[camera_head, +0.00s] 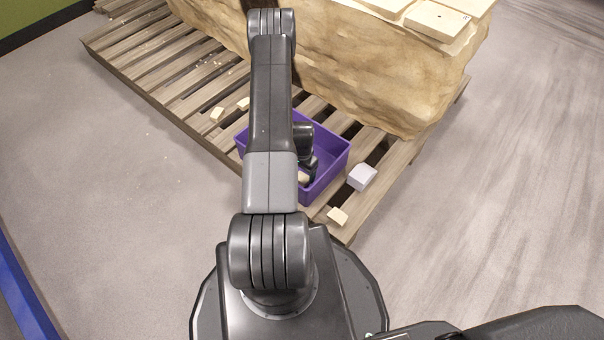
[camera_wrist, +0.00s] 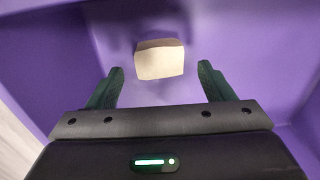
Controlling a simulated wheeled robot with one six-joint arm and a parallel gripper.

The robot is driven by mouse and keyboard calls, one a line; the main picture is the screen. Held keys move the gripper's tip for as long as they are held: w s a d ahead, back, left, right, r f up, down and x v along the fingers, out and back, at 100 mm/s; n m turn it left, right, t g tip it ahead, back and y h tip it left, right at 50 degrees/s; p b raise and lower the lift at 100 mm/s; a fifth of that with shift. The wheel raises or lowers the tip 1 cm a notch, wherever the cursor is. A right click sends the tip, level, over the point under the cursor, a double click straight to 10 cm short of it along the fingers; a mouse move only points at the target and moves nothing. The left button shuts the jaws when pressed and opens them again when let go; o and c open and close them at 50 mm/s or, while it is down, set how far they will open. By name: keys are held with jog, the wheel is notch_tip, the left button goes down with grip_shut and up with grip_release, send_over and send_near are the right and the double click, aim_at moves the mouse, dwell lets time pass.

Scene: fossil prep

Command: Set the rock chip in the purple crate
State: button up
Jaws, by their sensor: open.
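The purple crate (camera_head: 335,165) sits on the wooden pallet, partly hidden behind my arm in the head view. In the wrist view its purple inside (camera_wrist: 240,40) fills most of the picture. A pale beige rock chip (camera_wrist: 160,60) is inside the crate, at the gap between my fingertips, with space between it and each finger. The chip also shows in the head view (camera_head: 303,177), partly covered. My gripper (camera_head: 311,170) is open and reaches down into the crate. I cannot tell whether the chip rests fully on the crate floor.
A pale grey block (camera_head: 362,177) and a beige chip (camera_head: 338,216) lie on the pallet to the crate's right and front. More chips (camera_head: 217,113) lie on the slats at left. A large rock block (camera_head: 390,80) stands behind the crate. The floor at right is clear.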

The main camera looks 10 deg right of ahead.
notch_tip(320, 180, up, 9)
jog(key=p, duration=0.2)
